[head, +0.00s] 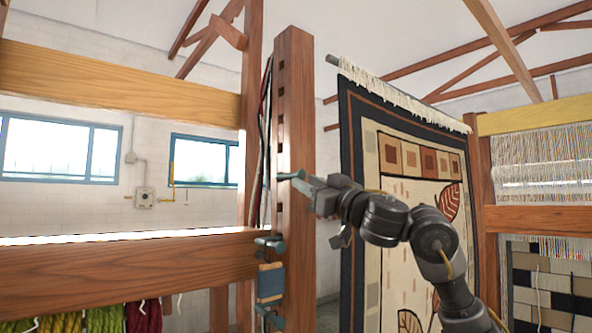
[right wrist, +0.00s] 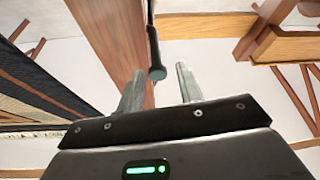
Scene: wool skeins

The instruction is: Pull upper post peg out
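The upper post peg (head: 291,176) is a dark teal rod sticking out of the side of the upright wooden post (head: 295,110), below a column of square holes. In the right wrist view the peg (right wrist: 154,50) points toward me with its rounded end near my fingertips. My right gripper (head: 306,184) is beside the post at the peg's height. In the right wrist view my right gripper (right wrist: 160,70) is open, with one finger on each side of the peg's end and gaps visible on both sides. My left gripper is out of view.
Lower pegs with a blue wrapped bundle (head: 270,283) sit at the post beside the lower beam (head: 130,262). Coloured wool skeins (head: 103,319) hang below it. A patterned rug (head: 400,170) hangs behind my right arm. An upper beam (head: 120,85) runs left.

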